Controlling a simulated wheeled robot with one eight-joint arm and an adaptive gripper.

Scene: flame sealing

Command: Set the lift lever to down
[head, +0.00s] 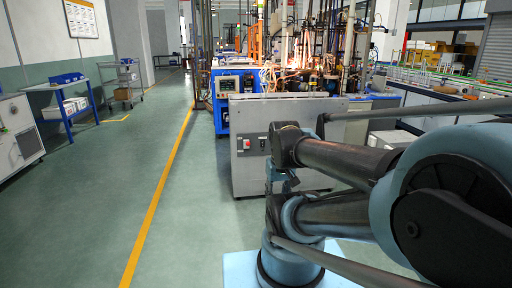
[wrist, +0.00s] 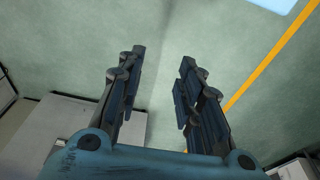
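I cannot make out the lift lever in either view. A grey cabinet (head: 235,170) stands ahead of me in the head view, with a red button (head: 246,144) and a small pale control beside it; neither can be told as the lever. My gripper (wrist: 162,70) is open and empty in the wrist view, its two dark fingers apart above bare green floor. In the head view my arm reaches in front of the cabinet's right part and hides some of its front.
A blue machine (head: 228,115) and tangled pipes and hoses stand behind the cabinet. A blue table (head: 66,108) and a cart (head: 122,80) stand at left, with a pale cabinet (head: 18,135) nearer. The green floor along the yellow line (head: 160,200) is clear.

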